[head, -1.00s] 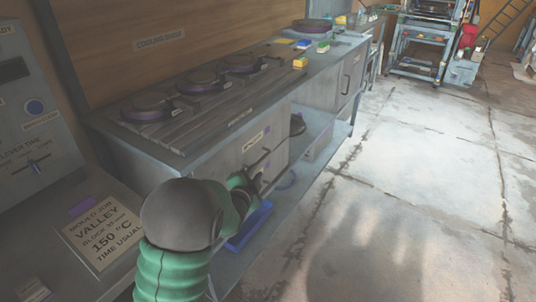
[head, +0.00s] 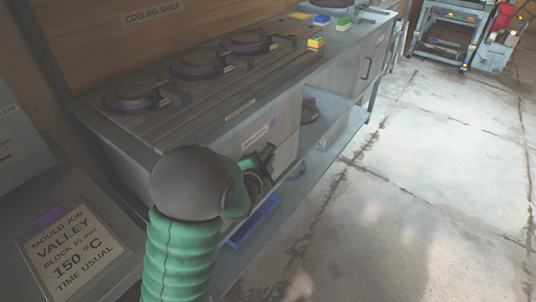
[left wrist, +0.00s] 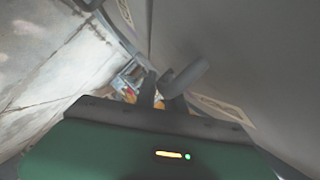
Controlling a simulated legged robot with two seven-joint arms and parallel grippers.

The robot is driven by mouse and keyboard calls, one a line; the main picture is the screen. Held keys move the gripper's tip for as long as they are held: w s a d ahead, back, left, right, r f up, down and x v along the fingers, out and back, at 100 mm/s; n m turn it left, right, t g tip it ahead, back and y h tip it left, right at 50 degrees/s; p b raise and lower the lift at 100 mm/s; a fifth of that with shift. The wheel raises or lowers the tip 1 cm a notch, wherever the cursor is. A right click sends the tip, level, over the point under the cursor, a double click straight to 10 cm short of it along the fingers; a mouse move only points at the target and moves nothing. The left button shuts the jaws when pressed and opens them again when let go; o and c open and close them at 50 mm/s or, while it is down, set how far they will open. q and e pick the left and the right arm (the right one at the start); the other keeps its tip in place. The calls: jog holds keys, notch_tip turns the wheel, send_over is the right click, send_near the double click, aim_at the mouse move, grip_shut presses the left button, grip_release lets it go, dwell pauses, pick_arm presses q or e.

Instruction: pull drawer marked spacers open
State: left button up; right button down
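The drawer unit stands under the cooling shelf in the head view. Its upper drawer front (head: 284,131) bears a small pale label too blurred to read and a purple mark. A label also shows on the grey front in the left wrist view (left wrist: 226,109). My left gripper (head: 267,160) is in front of this drawer, just below the label. Its fingers look apart in the left wrist view (left wrist: 160,95), beside a grey bar (left wrist: 190,74) that may be the handle. I cannot tell whether they touch it. My right gripper is not in view.
Round moulds (head: 137,93) sit on the cooling shelf above. A blue tray (head: 253,222) lies on the low shelf under the drawers. A job card (head: 73,252) is on the console at left. The concrete floor (head: 400,220) at right is clear.

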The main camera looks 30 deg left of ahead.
pick_arm(q)
grip_shut()
jog(key=shift+s+f, duration=0.1)
jog(key=shift+f, duration=0.15)
dwell(0.9)
